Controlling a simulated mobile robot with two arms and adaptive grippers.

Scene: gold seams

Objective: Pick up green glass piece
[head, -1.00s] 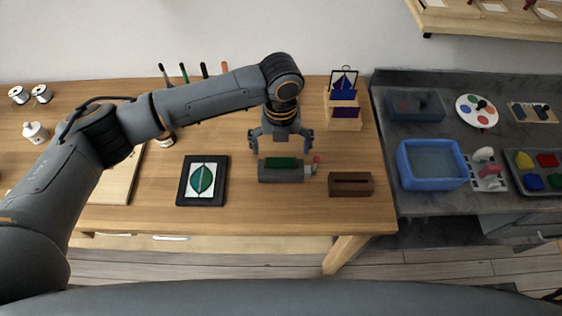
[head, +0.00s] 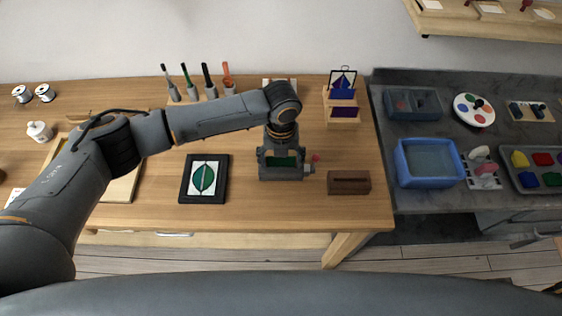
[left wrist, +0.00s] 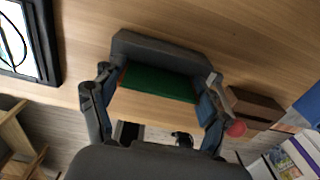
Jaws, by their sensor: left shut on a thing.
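The green glass piece (head: 283,162) is a dark green strip lying along the top of a grey block-like holder (head: 280,174) near the table's front edge. In the left wrist view the green piece (left wrist: 160,83) shows lengthwise between my fingers, against the grey holder (left wrist: 165,47). My left gripper (head: 281,159) is down over the holder, with one finger at each end of the piece, shut on it. Whether the piece is lifted clear of the holder cannot be told. My right gripper is not in view.
A brown slotted block (head: 349,182) stands close to the right of the holder. A black-framed leaf panel (head: 184,188) lies to the left. A wooden rack (head: 327,112) stands behind right, and upright tools (head: 207,88) behind left. A blue basin (head: 461,176) is on the grey counter.

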